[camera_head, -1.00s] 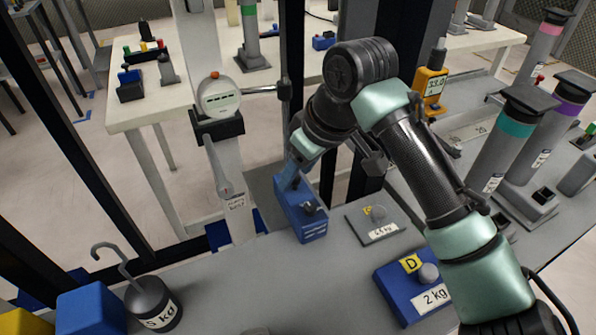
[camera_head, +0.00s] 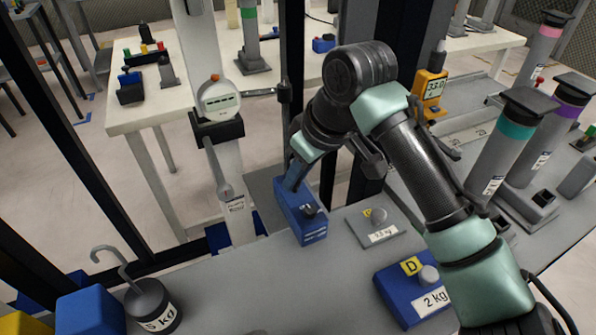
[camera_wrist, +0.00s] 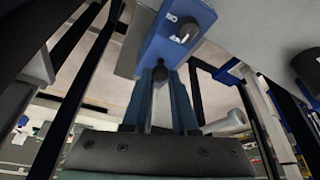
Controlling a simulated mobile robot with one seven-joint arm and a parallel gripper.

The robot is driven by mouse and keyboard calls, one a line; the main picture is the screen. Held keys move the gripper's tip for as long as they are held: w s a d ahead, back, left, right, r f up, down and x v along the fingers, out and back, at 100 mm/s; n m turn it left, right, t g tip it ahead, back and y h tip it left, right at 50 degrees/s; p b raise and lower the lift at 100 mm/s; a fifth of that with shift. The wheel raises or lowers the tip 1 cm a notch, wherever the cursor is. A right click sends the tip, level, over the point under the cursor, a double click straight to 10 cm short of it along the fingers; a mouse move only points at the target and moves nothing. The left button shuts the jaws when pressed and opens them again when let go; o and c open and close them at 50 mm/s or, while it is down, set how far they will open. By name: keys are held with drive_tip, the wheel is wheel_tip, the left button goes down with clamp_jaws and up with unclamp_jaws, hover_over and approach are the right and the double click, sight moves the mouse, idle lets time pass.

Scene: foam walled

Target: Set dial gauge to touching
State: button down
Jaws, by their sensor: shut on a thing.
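The likely dial gauge (camera_head: 219,100) is a round white instrument with an orange top knob, on a pale upright at left of centre. A thin rod runs from it towards a dark post (camera_head: 285,92); I cannot tell whether they touch. My gripper (camera_head: 293,180) is lower and to the right of the gauge. Its blue fingers are closed at a blue block (camera_head: 312,231) with a dark knob. In the wrist view the fingers (camera_wrist: 160,95) close around a small dark part at the edge of the blue block (camera_wrist: 172,45). The exact grip is partly hidden.
A grey lever (camera_head: 216,167) hangs below the gauge. A grey plate (camera_head: 358,228) and a blue 2 kg block (camera_head: 395,299) lie right of the held block. A hooked weight (camera_head: 150,308) stands at front left. Dark frame posts surround the bench.

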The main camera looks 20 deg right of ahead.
sight(285, 155)
idle(0.9)
drive_tip(key=shift+w+r+p, duration=0.2)
drive_tip(key=shift+w+p, duration=0.05)
drive_tip(key=shift+p, duration=0.05)
drive_tip(key=w+p, duration=0.3)
drive_tip(key=w, duration=0.1)
drive_tip(key=shift+w+a+f+p, duration=0.1)
drive_tip(key=shift+w+p, duration=0.25)
drive_tip(key=shift+w, duration=0.05)
drive_tip(key=shift+w+f, duration=0.1)
drive_tip(key=c, duration=0.7)
unclamp_jaws()
drive_tip(key=p+v, duration=0.1)
drive_tip(key=v, duration=1.2)
